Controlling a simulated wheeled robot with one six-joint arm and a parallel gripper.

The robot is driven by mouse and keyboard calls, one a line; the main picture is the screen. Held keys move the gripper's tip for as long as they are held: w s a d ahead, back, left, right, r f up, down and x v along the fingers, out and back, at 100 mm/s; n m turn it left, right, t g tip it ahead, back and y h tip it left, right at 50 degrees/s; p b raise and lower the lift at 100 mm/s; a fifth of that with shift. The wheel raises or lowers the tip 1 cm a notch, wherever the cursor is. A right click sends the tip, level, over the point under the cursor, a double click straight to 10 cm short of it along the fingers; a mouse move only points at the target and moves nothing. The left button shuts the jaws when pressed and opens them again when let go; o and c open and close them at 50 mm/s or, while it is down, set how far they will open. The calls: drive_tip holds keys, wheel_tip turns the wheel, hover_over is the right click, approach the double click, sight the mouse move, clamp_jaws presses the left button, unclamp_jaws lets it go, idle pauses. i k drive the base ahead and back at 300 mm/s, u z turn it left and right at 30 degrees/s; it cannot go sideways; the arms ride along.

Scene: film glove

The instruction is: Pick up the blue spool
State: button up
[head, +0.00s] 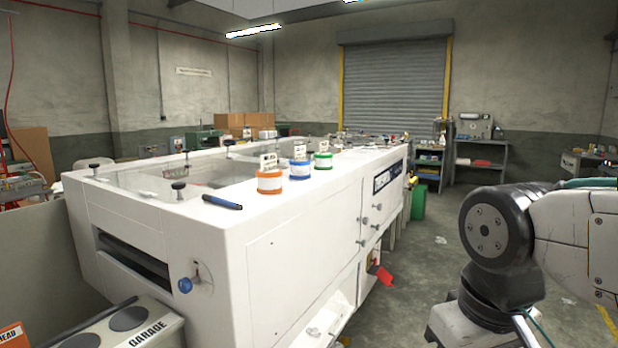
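The blue spool (300,170) stands upright on the top of a long white machine (302,208). It has blue bands and a pale middle, with a small white tag at its top. An orange spool (270,182) stands nearer on its left and a green spool (323,160) stands farther on its right, each with a similar tag. My arm shows at the right edge, well apart from the spools. My gripper is outside the view.
A dark blue marker (222,202) lies on the machine top, left of the orange spool. Black knobs (179,188) stand up around the glass-covered opening. Open floor (430,270) lies between the machine and my arm. A green bin (418,203) stands beyond the machine.

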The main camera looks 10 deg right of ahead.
sight(299, 169)
drive_tip(key=z, duration=0.15)
drive_tip(key=k, duration=0.35)
drive_tip(key=u, duration=0.9)
drive_tip(key=i, duration=1.2)
drive_tip(key=z, duration=0.55)
